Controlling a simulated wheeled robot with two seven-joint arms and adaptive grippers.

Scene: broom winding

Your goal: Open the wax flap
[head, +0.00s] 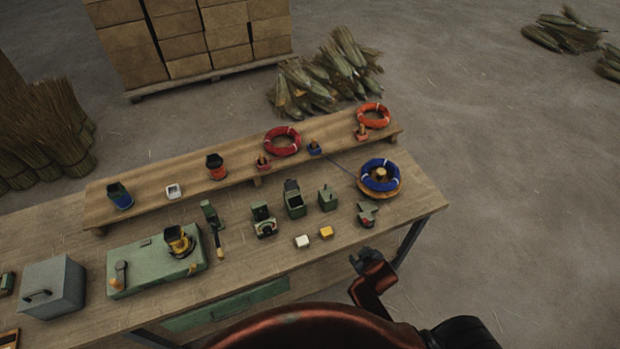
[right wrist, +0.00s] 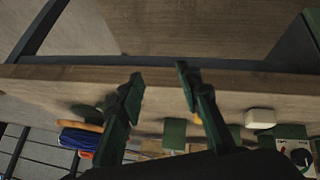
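I cannot tell for sure which part is the wax flap. Several small green fixtures stand mid-table: a tall green box (head: 294,201) with a dark recess and a raised plate at its back, a smaller closed green box (head: 327,199) to its right, and a green device with a round front (head: 264,220) to its left. A white block (head: 302,241) and a yellow block (head: 326,232) lie in front of them. My right gripper (head: 365,261) is at the table's front right edge, apart from these. In the right wrist view its fingers (right wrist: 159,88) are spread and empty. My left gripper is out of view.
A raised shelf (head: 230,175) with red and orange coils runs along the back. A green machine (head: 150,265) and grey box (head: 53,289) stand left.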

